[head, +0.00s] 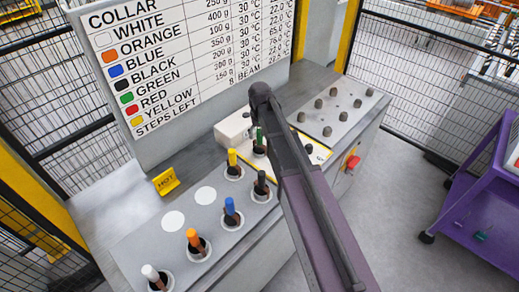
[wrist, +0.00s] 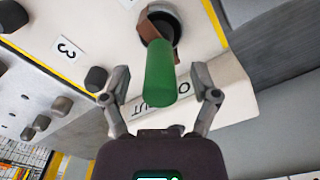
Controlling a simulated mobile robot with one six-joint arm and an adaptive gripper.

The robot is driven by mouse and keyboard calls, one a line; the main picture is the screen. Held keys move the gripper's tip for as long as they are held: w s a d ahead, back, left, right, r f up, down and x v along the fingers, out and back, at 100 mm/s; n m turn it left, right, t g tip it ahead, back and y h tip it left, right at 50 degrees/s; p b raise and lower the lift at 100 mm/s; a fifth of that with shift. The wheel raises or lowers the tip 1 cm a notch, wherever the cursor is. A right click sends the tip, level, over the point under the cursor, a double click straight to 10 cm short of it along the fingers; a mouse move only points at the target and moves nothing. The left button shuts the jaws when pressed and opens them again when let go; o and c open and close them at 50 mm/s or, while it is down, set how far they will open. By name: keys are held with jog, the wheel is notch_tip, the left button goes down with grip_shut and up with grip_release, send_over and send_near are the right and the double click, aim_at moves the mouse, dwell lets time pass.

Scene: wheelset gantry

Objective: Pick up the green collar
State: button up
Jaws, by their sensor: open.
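The green collar (wrist: 160,72) is a green cylinder in the wrist view, its near end between the fingers. Its far end meets a brown piece (wrist: 158,28) at a dark round opening in a pale panel. In the head view the green collar (head: 259,136) stands upright beside my arm, partly hidden by it. My gripper (wrist: 160,97) is open, with one finger on each side of the collar and a visible gap on both sides. In the head view my arm hides the fingers.
White, orange, blue, black and yellow (head: 232,157) pieces stand in round holes along the grey bench (head: 140,240). A yellow HOT sign (head: 166,182) stands on it. A panel with dark knobs (head: 338,102) lies behind my arm; a purple cart (head: 475,185) stands right.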

jog(key=shift+c, duration=0.3)
grip_shut()
jog(key=shift+r, duration=0.1)
dwell(0.5)
notch_tip(320, 180, up, 10)
jog(key=p, duration=1)
dwell(0.8)
jog(key=shift+r+p, duration=2.4)
jog(key=shift+p, duration=0.15)
